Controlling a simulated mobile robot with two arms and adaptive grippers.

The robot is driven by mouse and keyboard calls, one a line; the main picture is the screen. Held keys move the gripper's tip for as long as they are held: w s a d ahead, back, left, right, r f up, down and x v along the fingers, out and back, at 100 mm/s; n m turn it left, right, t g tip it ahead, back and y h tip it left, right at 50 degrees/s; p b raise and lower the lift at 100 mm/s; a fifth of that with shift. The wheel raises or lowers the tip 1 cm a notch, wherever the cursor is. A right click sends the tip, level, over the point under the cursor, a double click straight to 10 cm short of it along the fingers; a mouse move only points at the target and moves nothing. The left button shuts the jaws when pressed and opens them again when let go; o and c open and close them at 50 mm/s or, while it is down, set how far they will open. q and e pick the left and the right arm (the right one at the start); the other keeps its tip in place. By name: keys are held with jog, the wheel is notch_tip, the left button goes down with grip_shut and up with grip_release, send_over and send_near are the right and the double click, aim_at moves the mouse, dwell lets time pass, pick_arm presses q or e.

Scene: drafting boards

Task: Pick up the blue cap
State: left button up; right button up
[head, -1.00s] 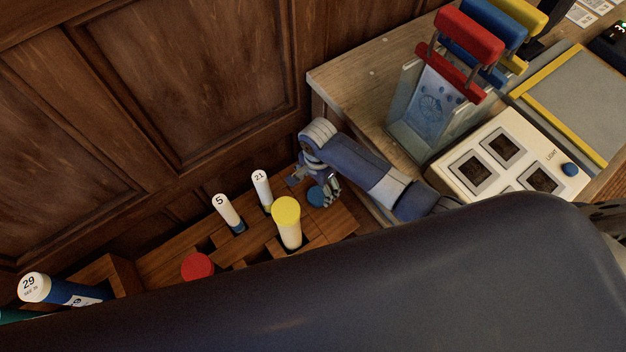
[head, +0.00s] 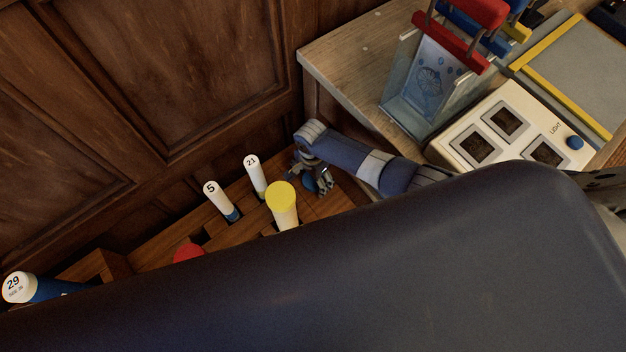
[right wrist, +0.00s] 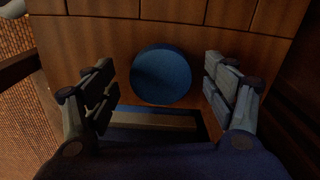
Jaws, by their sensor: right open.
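The blue cap (right wrist: 161,76) is a round, flat-topped disc on the wooden rack in the right wrist view, lying between and just beyond my open fingers. In the head view the blue cap (head: 309,183) is partly hidden by my right gripper (head: 318,181). In the right wrist view my right gripper (right wrist: 160,90) is open, one finger on each side of the cap, with a gap on both sides and nothing held. My left gripper is not in view.
The wooden rack (head: 334,202) holds a yellow-capped tube (head: 281,197), a red cap (head: 188,252) and white tubes marked 5 (head: 213,190) and 21 (head: 252,163). Wood panelling stands behind. A desk with a light box (head: 505,125) is at right. My dark body hides the lower part.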

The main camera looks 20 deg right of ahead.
jog(key=shift+f, duration=0.1)
jog(key=c, duration=0.8)
